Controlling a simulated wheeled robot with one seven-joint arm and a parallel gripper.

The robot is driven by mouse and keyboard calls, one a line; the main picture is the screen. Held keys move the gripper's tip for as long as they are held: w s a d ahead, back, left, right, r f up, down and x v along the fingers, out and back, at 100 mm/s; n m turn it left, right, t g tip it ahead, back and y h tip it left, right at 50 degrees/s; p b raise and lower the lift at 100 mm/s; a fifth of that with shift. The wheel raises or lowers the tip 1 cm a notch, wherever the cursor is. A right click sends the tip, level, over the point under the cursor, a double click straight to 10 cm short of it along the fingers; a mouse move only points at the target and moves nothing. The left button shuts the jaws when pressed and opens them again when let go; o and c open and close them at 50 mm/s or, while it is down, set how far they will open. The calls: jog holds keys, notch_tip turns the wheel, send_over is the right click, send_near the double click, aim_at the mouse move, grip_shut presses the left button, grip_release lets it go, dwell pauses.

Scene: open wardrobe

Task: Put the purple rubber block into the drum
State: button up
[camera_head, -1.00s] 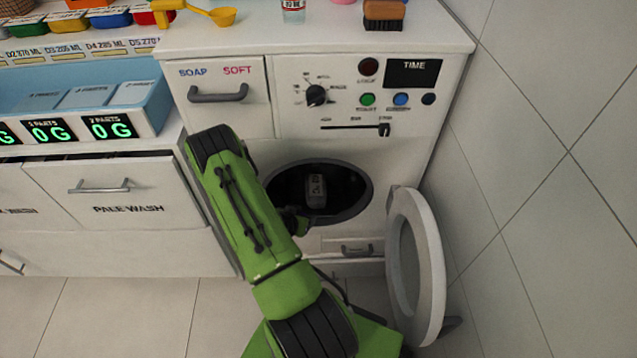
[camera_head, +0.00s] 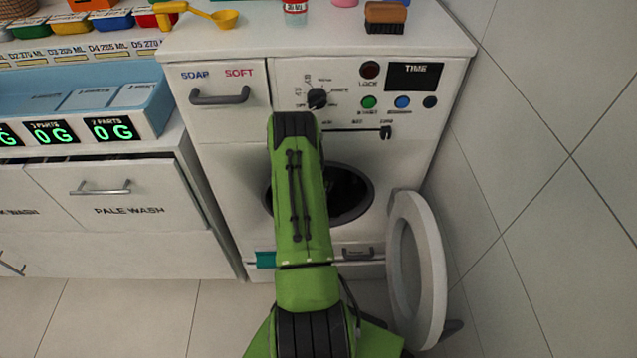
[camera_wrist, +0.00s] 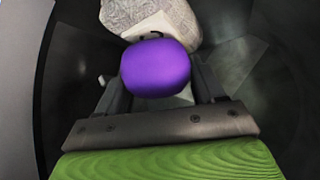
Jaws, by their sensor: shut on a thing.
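The purple rubber block (camera_wrist: 155,68) is rounded and sits between the fingers of my gripper (camera_wrist: 154,82) in the wrist view. My gripper is shut on it. Dark curved walls of the drum (camera_wrist: 78,62) surround the block and fingers in that view. In the head view the drum (camera_head: 346,192) shows as a dark round opening in the white washer, partly covered by my green arm. My gripper and the purple block are hidden behind the arm there.
A pale block with dark marks (camera_wrist: 160,20) lies in the drum just beyond the purple one; whether they touch is unclear. The round washer door (camera_head: 418,270) stands open at the right, near the tiled wall. A teal thing (camera_head: 265,259) shows low beside my arm.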

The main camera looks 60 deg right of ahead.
jog(key=shift+f, duration=0.5)
jog(key=o, duration=1.2)
jog(key=shift+o, duration=0.2)
